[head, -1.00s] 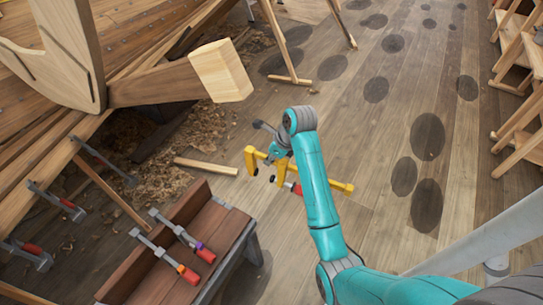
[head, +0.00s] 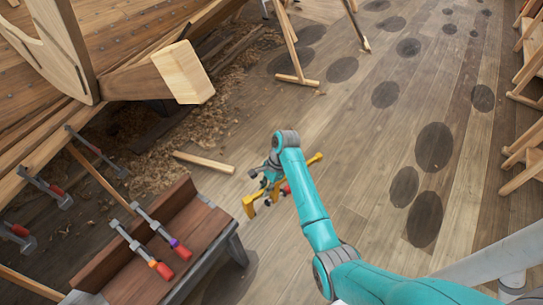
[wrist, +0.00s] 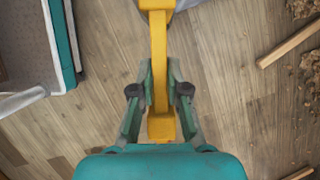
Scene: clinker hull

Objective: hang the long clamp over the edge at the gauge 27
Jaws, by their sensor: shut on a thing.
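The long clamp is yellow; one jaw end (head: 249,204) shows at the lower left of my gripper in the head view, and its other end (head: 316,159) shows beyond my arm. My gripper (wrist: 159,88) is shut on the clamp's yellow bar (wrist: 158,45), with a finger on each side in the wrist view. In the head view my gripper (head: 270,178) holds the clamp over open floor, right of the bench and apart from the hull. My arm hides part of the clamp. I cannot read any gauge number.
The wooden hull (head: 120,40) fills the upper left. Several red-handled clamps, one of them here (head: 45,187), hang along its lower plank. Two clamps lie on a brown bench (head: 205,222). A loose batten (head: 204,162) lies on the floor. Trestles stand at the right.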

